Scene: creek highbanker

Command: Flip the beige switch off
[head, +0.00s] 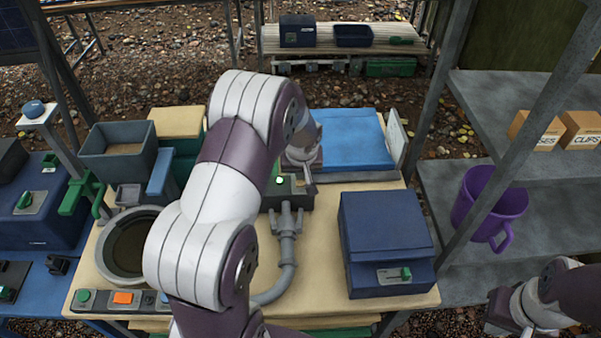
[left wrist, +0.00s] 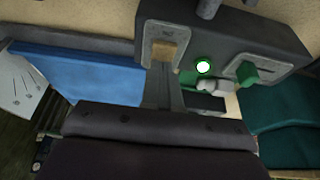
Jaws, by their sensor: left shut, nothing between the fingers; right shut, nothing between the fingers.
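The beige switch (left wrist: 168,49) is a small lever on a pale plate on a dark grey control box (left wrist: 225,35). A lit green lamp (left wrist: 203,67) and a green switch (left wrist: 246,73) are on the same box. In the head view the box (head: 298,198) stands mid-bench, its lamp (head: 280,180) lit; my left arm hides part of it, and the beige switch cannot be made out there. My left gripper (left wrist: 161,80) is shut and empty, its tips right by the beige switch; contact cannot be told. My right gripper (head: 498,312) is shut and empty at the lower right.
A blue box (head: 385,232) with a green switch stands right of the control box. A grey pipe (head: 287,250) runs in front of it. A blue panel (head: 352,138) lies behind. A purple mug (head: 490,207) stands on the right shelf. A grey basin (head: 128,247) is at left.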

